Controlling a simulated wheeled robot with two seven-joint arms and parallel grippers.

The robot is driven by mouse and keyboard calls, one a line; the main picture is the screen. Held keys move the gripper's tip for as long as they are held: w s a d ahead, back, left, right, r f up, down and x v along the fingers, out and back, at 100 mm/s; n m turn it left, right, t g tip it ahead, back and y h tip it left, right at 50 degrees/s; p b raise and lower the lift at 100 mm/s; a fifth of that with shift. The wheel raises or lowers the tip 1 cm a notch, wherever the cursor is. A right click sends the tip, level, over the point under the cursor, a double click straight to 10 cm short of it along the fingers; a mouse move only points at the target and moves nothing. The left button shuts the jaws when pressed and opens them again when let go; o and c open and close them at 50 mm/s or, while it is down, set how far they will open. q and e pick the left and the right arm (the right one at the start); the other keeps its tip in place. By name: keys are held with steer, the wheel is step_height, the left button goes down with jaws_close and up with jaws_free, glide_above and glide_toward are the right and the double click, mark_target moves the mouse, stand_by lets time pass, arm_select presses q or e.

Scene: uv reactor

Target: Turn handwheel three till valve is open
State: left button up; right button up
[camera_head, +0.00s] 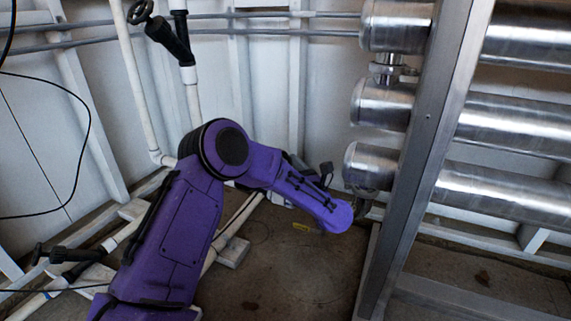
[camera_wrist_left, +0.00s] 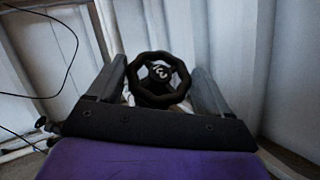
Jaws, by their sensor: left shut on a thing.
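A black handwheel (camera_wrist_left: 160,73) with a pale mark on its hub shows in the left wrist view. The mark looks like a numeral, but I cannot read it surely. My left gripper (camera_wrist_left: 160,82) is shut on this handwheel, with one dark finger on each side of the rim. The valve body behind the wheel is mostly hidden. In the head view my purple left arm reaches in from the lower left and bends down to the right. My left gripper and the held wheel cannot be made out there. My right gripper is in neither view.
Another black handwheel (camera_head: 140,12) sits on a valve at the upper left. Steel cylinders (camera_head: 510,120) and a metal frame post (camera_head: 428,130) stand to the right. White pipes (camera_head: 130,75) run along the wall. A black handle (camera_head: 72,254) is low at the left.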

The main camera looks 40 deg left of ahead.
arm_select(q)
steer(key=shift+a+n+g, duration=0.2)
steer(key=shift+n+g, duration=0.1)
steer(key=shift+g, duration=0.1)
steer(key=o, duration=0.7)
steer(key=shift+c, duration=0.2)
steer(key=shift+s+a, duration=0.1)
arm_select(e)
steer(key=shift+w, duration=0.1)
arm_select(q)
steer(key=shift+d, duration=0.2)
